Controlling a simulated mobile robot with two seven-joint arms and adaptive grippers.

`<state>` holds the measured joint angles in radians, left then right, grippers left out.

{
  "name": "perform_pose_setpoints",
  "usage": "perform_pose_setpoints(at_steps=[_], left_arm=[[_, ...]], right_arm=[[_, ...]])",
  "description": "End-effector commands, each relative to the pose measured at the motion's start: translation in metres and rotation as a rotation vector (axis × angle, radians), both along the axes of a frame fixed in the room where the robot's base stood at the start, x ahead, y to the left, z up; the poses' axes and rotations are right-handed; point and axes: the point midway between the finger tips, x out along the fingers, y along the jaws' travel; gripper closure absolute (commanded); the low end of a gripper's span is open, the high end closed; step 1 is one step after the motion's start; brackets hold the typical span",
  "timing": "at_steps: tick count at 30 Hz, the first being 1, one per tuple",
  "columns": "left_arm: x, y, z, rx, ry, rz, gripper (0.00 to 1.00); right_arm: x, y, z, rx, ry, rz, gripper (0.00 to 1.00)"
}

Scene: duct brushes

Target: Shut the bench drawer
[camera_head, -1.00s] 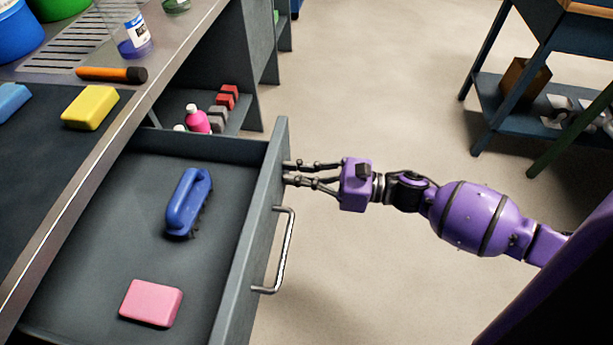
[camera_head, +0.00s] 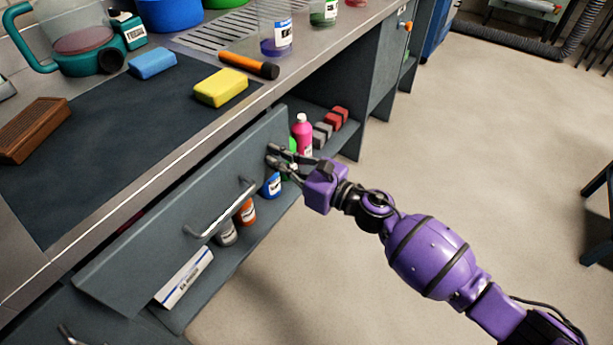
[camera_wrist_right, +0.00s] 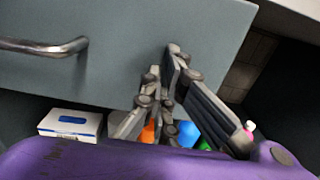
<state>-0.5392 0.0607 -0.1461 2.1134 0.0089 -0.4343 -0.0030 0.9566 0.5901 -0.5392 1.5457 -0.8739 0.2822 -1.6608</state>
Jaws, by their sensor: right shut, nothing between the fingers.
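The bench drawer's grey front panel (camera_head: 165,235) stands close to the bench's edge, with a narrow dark gap along its top. Its metal bar handle (camera_head: 220,210) is free, and also shows in the right wrist view (camera_wrist_right: 45,47). The drawer's inside is almost wholly hidden under the worktop. My right gripper (camera_head: 271,156) is shut and empty, with its fingertips at the panel's outer face near the far end, beyond the handle. In the right wrist view the fingertips (camera_wrist_right: 173,55) are against or very near the panel. My left gripper is not in view.
A shelf below holds a white box (camera_head: 184,277), a pink bottle (camera_head: 302,134) and other bottles. On the worktop are a yellow sponge (camera_head: 221,88), a blue sponge (camera_head: 153,63), an orange-handled tool (camera_head: 248,65) and a brown block (camera_head: 32,130).

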Motion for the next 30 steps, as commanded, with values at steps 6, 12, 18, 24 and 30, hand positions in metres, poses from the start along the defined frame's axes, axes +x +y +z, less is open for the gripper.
perform_pose_setpoints(at_steps=[6, 12, 18, 24, 30], left_arm=[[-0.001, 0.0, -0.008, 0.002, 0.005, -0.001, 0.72], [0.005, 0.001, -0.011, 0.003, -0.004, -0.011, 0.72], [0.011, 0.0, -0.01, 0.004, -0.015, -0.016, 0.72], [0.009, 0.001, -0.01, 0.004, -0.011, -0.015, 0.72], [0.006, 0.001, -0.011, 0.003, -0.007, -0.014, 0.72]], right_arm=[[0.022, 0.033, -0.001, 0.0, 0.0, 0.0, 1.0], [0.032, 0.048, -0.001, 0.001, 0.001, -0.001, 1.0], [0.036, 0.052, 0.0, -0.001, 0.001, -0.001, 1.0], [0.036, 0.053, 0.001, 0.001, -0.001, -0.002, 1.0], [0.037, 0.052, 0.001, 0.001, -0.002, -0.002, 1.0]])
